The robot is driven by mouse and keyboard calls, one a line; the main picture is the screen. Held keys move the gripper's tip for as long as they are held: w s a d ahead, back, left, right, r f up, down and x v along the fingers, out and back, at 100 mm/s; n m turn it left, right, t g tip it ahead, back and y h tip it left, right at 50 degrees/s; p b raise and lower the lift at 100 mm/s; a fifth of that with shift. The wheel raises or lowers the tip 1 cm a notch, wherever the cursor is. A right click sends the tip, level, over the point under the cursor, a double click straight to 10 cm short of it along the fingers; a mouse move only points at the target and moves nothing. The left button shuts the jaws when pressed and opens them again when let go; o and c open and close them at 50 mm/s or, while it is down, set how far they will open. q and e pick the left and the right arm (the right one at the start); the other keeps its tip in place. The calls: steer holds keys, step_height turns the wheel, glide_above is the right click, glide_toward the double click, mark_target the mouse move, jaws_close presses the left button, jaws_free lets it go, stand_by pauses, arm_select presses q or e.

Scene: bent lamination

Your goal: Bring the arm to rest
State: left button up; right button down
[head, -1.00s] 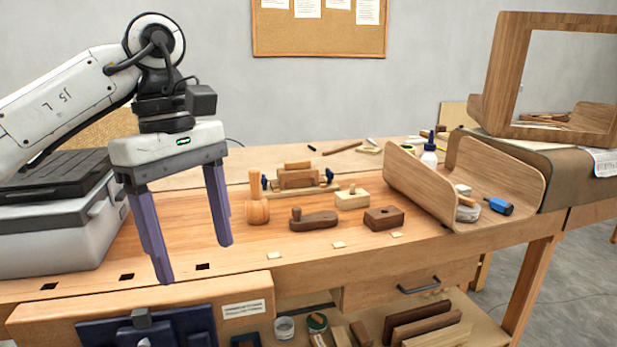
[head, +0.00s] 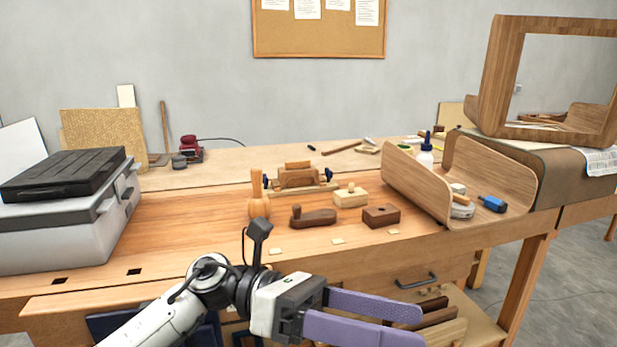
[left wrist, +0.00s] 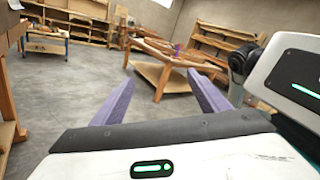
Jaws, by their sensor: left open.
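My left gripper (head: 393,318) is low in front of the workbench (head: 205,215) in the head view, its purple fingers pointing right. Its two fingers are apart with nothing between them. In the left wrist view the gripper (left wrist: 160,90) also shows open, with the room's floor beyond the fingertips. The gripper covers part of the bench front and the lower shelf. My right gripper is in neither view.
On the bench stand a wooden mallet (head: 259,205), wooden planes (head: 313,217), a bent wood piece (head: 415,185) and a grey case (head: 60,225). A wooden frame (head: 490,75) is at the right. Open floor (left wrist: 65,90) shows in the wrist view.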

arm_select(q)
steer(key=w+a+f+m+t+y, duration=0.25)
steer(key=a+f+m+t, duration=0.2)
steer(key=m+t, duration=0.55)
steer(key=w+a+f+m+t+y, duration=0.1)
steer(key=w+a+f+m+t, duration=0.4)
steer(key=m, duration=0.9)
steer(key=w+a+f+m+t+y, duration=0.25)
steer(key=f+m+t, duration=0.25)
steer(key=m+t, duration=0.5)
steer(key=s+a+f+n+g+y+p, duration=0.1)
steer(key=s+a+f+n+g+y, duration=0.2)
steer(key=f, duration=0.5)
steer(key=s+a+f+n+g+y, duration=0.25)
steer(key=s+a+f+n, duration=0.2)
steer(key=f, duration=0.35)
steer(key=s+a+f+n+g+y, duration=0.3)
steer(key=s+a+f+n+g, duration=0.1)
steer(key=s+f, duration=0.7)
steer(key=shift+s+a+f, duration=0.2)
steer(key=shift+s+a, duration=0.35)
steer(key=shift+a, duration=0.1)
steer(key=shift+n, duration=0.25)
